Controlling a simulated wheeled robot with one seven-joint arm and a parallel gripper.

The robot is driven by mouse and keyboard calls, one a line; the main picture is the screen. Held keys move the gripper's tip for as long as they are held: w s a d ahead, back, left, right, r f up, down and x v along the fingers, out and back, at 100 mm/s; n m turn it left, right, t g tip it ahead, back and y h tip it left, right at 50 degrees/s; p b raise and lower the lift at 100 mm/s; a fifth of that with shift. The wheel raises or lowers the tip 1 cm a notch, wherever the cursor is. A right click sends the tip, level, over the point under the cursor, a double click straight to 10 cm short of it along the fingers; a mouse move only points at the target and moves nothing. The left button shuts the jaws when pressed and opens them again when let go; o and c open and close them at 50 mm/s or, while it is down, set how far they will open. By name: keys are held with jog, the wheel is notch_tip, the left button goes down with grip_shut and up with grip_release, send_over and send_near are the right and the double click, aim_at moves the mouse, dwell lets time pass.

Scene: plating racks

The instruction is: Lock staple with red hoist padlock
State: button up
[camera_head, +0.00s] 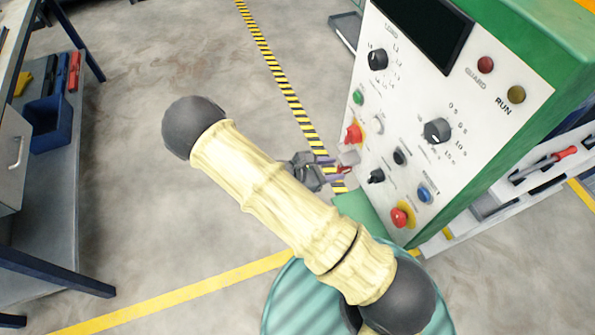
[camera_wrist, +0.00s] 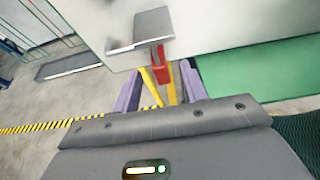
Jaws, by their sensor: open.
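A small red part, which looks like the red hoist padlock (camera_head: 344,170), is at the edge of the control cabinet's front, just below a light grey metal piece that looks like the staple (camera_head: 349,156). In the wrist view the red part (camera_wrist: 161,66) shows under the grey metal piece (camera_wrist: 140,38), ahead of and between my purple fingers. My gripper (camera_head: 333,165) is open with its fingertips close to the red part; the fingers (camera_wrist: 160,88) stand apart on either side of it. I cannot tell whether the padlock's shackle is through the staple.
The green and white control cabinet (camera_head: 400,90) carries knobs, lamps and buttons close to my gripper. A red emergency button (camera_head: 400,217) sits low on its panel. A tool shelf (camera_head: 540,170) stands at right, a workbench with a blue bin (camera_head: 48,125) at left. The floor between is clear.

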jog(key=b+v, duration=0.1)
jog(key=v, duration=1.2)
jog(key=s+d+r+m+y+p, duration=0.1)
jog(key=s+d+r+m+y, duration=0.1)
jog(key=d+r+m+y, duration=0.4)
jog(key=s+d+r+m+g+y+p, duration=0.1)
jog(key=s+d+r+m+y, duration=0.2)
jog(key=m, duration=1.2)
jog(key=d+r+y, duration=0.3)
jog(key=d+r, duration=0.2)
jog(key=r, duration=0.2)
jog(key=shift+s+m+g+y, duration=0.3)
jog(key=shift+y, duration=0.1)
